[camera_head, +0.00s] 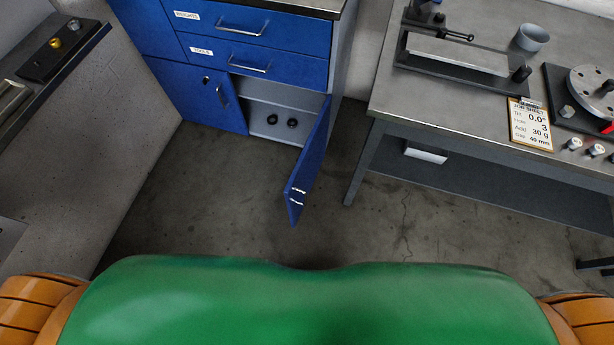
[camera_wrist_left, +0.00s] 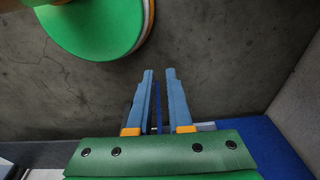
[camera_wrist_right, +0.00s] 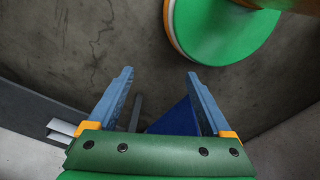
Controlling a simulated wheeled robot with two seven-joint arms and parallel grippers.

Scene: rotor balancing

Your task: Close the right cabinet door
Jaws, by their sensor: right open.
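The right cabinet door (camera_head: 313,165) is blue and stands swung open, jutting out from the cabinet toward me in the head view. The closed left door (camera_head: 190,95) is beside the opening. My right gripper (camera_wrist_right: 161,71) is open, with nothing between its fingertips; a blue panel (camera_wrist_right: 178,119), perhaps the door, shows beyond and between the fingers, apart from them as far as I can tell. My left gripper (camera_wrist_left: 159,70) has a narrow gap between its fingers and holds nothing visible. Neither gripper shows in the head view.
Two dark round things (camera_head: 281,121) are inside the cabinet, behind the opening. Two blue drawers (camera_head: 255,50) above are shut. A grey workbench (camera_head: 465,95) with a job sheet (camera_head: 530,124) stands to the right. The concrete floor (camera_head: 225,190) in front is clear.

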